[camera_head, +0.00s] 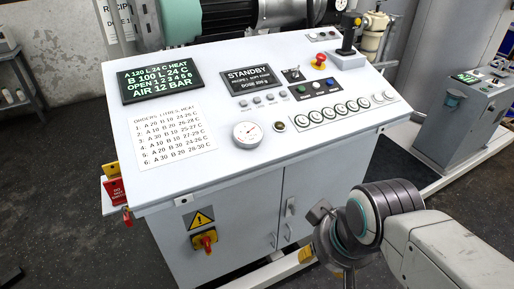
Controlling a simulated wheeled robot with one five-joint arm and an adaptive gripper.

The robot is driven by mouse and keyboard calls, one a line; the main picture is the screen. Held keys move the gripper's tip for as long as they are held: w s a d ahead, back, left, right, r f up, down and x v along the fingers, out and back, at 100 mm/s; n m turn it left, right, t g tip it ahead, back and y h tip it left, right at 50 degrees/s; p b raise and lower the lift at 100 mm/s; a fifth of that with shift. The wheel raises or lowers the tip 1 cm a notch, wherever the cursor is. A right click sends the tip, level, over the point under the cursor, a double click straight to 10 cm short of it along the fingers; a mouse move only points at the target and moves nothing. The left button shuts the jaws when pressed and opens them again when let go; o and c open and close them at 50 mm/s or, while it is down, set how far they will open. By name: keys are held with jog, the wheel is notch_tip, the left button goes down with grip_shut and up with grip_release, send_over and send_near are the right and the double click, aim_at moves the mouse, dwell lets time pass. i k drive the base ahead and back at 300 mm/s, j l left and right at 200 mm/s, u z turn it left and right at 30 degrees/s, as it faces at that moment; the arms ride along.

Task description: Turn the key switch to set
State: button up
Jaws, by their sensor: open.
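A white sloped control panel (225,160) stands in front of me. A small round fitting with a dark ring and a pale centre (279,126), right of the pressure gauge (247,134), may be the key switch. I cannot tell for certain which is the key switch, and no setting can be read. The display reads STANDBY (250,78). My gripper (314,234) is open and empty at the lower right, in front of the cabinet doors and apart from the panel.
A row of round dials (340,110) lies near the panel's right front. A red mushroom button (320,59) and black joystick (347,42) stand up at the back. A red-yellow isolator handle (205,240) projects from the cabinet front. A grey console (462,120) stands right.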

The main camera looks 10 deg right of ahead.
aim_at(294, 75)
jog(key=j+z, duration=0.2)
jog(key=j, duration=0.25)
jog(key=j+z, duration=0.2)
jog(key=j, duration=0.3)
jog(key=k+j+z, duration=0.15)
jog(key=j, duration=0.3)
jog(key=k+j+z, duration=0.2)
jog(key=j, duration=0.25)
jog(key=j+z, duration=0.2)
jog(key=j, duration=0.25)
